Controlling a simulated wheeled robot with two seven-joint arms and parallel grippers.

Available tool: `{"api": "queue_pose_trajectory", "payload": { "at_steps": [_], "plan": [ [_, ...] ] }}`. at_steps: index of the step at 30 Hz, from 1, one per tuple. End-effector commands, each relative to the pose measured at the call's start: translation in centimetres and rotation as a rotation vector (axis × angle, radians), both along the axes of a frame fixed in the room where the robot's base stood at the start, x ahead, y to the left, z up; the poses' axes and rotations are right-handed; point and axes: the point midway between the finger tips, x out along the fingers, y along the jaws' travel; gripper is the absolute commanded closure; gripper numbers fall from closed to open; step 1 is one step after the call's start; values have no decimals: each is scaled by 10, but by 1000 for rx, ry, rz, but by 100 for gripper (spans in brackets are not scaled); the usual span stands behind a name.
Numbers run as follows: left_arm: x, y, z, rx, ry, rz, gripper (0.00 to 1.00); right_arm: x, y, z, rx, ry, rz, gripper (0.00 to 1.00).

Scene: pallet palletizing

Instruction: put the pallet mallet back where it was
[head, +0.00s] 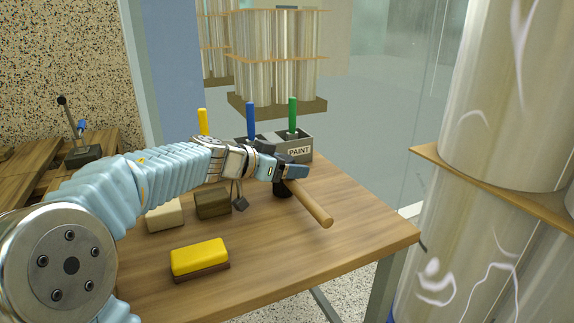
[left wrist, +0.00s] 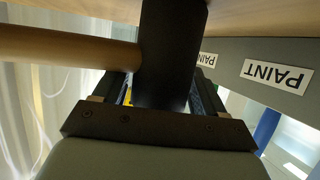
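The mallet (head: 312,205) has a light wooden handle and a black head. It is at the right part of the wooden table (head: 350,240), its handle pointing toward the front right corner. My left gripper (head: 290,171) reaches over the black head from the left. In the left wrist view the black head (left wrist: 172,50) fills the space between the two fingers, and the handle (left wrist: 65,46) sticks out to the left. The gripper looks shut on the head. I cannot tell whether the head touches the table. My right gripper is not in view.
A grey PAINT box (head: 298,152) with yellow, blue and green sticks stands just behind the gripper. A yellow-topped block (head: 200,257), a brown block (head: 212,204) and a beige block (head: 165,216) lie on the table. Tall wrapped cylinders (head: 500,100) stand at right. The table's front right is clear.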

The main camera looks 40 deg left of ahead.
Motion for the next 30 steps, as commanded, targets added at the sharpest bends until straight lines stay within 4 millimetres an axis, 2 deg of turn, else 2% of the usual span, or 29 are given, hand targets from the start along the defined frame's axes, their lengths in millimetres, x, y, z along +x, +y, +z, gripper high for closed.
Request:
{"api": "queue_pose_trajectory", "payload": {
  "at_steps": [1,2,10,13,17,24,30],
  "plan": [
    [0,0,0,0,0,0,21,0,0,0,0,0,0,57],
    [0,0,0,0,0,0,17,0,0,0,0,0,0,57],
    [0,0,1,1,-1,1,17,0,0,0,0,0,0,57],
    [-4,1,7,2,-1,2,17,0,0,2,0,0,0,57],
    [-24,6,18,2,-3,4,17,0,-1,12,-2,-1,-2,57],
    [-75,17,38,2,-3,4,17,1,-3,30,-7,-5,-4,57],
    [-102,23,47,1,-1,3,17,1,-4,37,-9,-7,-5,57]
  ]
}}
